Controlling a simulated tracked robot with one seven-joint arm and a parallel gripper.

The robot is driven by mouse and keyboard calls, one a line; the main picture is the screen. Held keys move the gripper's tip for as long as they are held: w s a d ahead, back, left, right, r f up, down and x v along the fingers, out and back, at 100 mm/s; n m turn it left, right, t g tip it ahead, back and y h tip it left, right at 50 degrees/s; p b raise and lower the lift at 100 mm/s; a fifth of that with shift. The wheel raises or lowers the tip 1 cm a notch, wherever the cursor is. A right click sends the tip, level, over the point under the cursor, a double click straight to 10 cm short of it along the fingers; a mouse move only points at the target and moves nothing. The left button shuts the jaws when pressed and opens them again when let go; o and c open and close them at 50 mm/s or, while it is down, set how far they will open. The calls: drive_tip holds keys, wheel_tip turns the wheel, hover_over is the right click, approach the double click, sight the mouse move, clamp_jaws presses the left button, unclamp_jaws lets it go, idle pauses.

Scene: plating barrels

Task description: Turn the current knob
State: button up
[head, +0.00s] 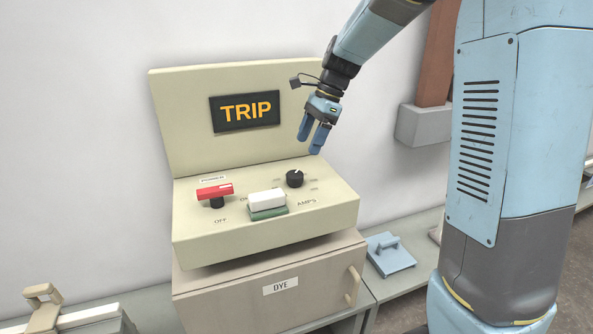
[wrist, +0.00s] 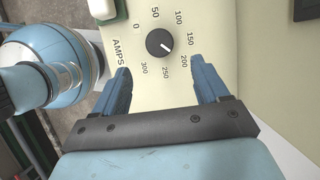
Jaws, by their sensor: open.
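The current knob (head: 295,178) is a small round black knob with a white pointer line, on the sloped top of a cream control box (head: 330,215). In the wrist view the knob (wrist: 160,43) has a dial marked 0 to 300 around it and the label AMPS beside it. Its pointer is toward the side of 200. My gripper (head: 314,139) is above and a little right of the knob, apart from it. In the wrist view the blue fingers of my gripper (wrist: 163,82) are spread open and empty, with the knob just beyond the gap between their tips.
A red power handle (head: 215,192) and a white block on a green base (head: 267,203) stand left of the knob. A TRIP sign (head: 246,111) is on the upright back panel. A blue-grey lid with a handle (head: 390,252) lies at the right.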

sight(296, 173)
drive_tip(key=x, duration=0.9)
drive_tip(key=shift+s+a+f, duration=0.1)
drive_tip(key=shift+a+f, duration=0.1)
drive_tip(key=c, duration=1)
drive_tip(key=shift+c, duration=0.2)
